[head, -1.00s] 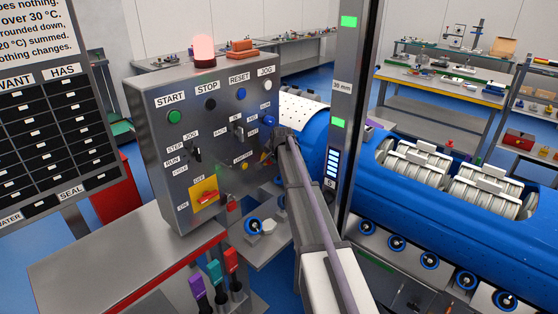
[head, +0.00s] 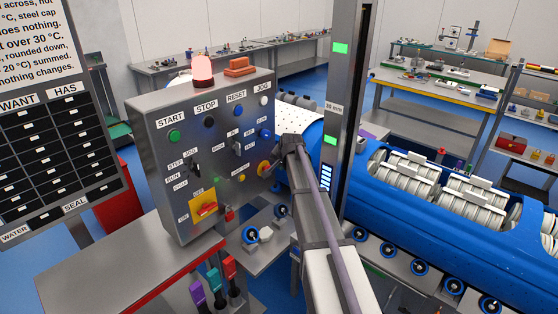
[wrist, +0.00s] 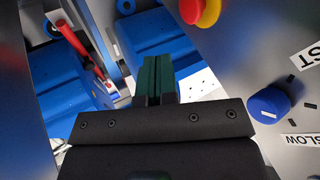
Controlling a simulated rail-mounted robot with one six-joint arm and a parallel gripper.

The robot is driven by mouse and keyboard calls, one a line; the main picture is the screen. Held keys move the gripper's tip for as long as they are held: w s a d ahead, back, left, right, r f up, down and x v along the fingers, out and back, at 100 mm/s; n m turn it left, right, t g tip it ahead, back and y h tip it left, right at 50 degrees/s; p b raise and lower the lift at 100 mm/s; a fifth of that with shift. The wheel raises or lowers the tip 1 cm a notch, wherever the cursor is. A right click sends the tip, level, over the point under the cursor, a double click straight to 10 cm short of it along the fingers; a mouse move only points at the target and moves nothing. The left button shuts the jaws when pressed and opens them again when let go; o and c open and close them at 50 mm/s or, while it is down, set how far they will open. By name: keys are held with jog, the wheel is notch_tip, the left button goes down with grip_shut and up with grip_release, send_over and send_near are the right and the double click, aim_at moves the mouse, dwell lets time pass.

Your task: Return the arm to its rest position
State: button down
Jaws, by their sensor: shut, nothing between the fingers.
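My gripper (wrist: 157,80) shows in the wrist view as dark green fingers pressed together, with nothing between them. In the head view my gripper (head: 272,168) is at the right edge of the grey control box (head: 168,182), partly hidden by my own wrist. My arm reaches up to it from the bottom of the picture. I cannot tell whether the fingertips touch the box. In the wrist view a blue knob (wrist: 269,104) and a red and yellow button (wrist: 203,10) lie to the right of the fingers, apart from them.
A steel post (head: 349,110) stands just right of my arm. The blue drum machine (head: 420,215) fills the right side. Purple, teal and red handles (head: 213,279) stand below the box. A board of dark slots (head: 55,150) is at left.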

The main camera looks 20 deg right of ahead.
jog(key=shift+p+v, duration=0.3)
jog(key=shift+v, duration=0.9)
jog(key=s+a+f+n+g+b, duration=0.2)
jog(key=s+a, duration=0.5)
jog(key=s, duration=0.4)
jog(key=s+a+f+n+g+b, duration=0.2)
jog(key=s+a+f+n, duration=0.3)
jog(key=s, duration=0.6)
jog(key=s+a+f+n+g+y+b, duration=0.1)
jog(key=s+a+f+n+g+b, duration=0.2)
jog(key=s+a, duration=0.6)
jog(key=shift+s+a+f+n+b, duration=0.4)
jog(key=shift+s+f+b, duration=0.45)
jog(key=shift+s+f, duration=0.15)
